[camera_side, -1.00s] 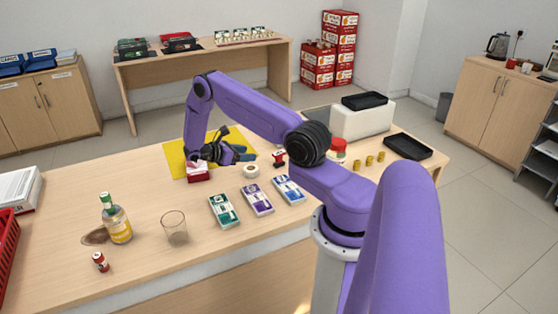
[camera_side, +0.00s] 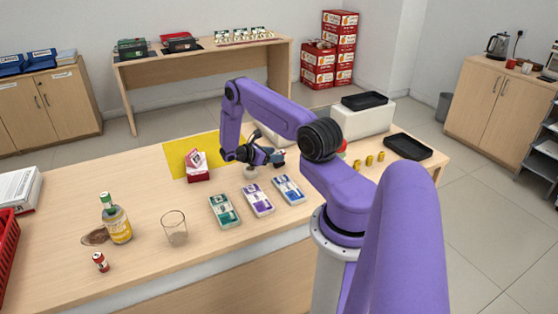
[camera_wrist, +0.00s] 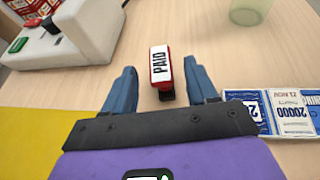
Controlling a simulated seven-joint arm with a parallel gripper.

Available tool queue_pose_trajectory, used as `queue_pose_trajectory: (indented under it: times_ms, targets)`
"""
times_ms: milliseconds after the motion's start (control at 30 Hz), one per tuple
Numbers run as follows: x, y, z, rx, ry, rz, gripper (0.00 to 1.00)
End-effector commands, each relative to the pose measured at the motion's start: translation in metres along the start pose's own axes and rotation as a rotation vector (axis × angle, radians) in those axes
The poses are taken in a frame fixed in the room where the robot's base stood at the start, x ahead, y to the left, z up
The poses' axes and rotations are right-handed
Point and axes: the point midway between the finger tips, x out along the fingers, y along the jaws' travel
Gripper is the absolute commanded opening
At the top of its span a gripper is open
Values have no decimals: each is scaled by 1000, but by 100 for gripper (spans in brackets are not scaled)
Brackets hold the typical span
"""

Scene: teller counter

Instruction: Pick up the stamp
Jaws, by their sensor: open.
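The stamp (camera_wrist: 160,66) is a small block with a red rim, a white top marked PAID and a black lower part. In the wrist view it stands on the counter between the two blue fingers of my gripper (camera_wrist: 160,77), near their tips. The fingers are open, with a gap on each side of the stamp. In the side view my gripper (camera_side: 276,158) is low over the counter, and the stamp is hidden behind it.
Banknote bundles (camera_side: 257,199) lie in front, the blue one (camera_wrist: 285,113) close by. A white machine (camera_wrist: 85,35) stands behind.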

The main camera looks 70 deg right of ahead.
Motion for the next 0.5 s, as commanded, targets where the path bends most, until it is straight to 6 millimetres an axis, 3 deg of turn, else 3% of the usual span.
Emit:
queue_pose_trajectory:
  times_ms: [233,500]
  targets:
    - [35,-2,-3,0,-1,-4,57]
    - [43,-1,-3,0,0,-1,57]
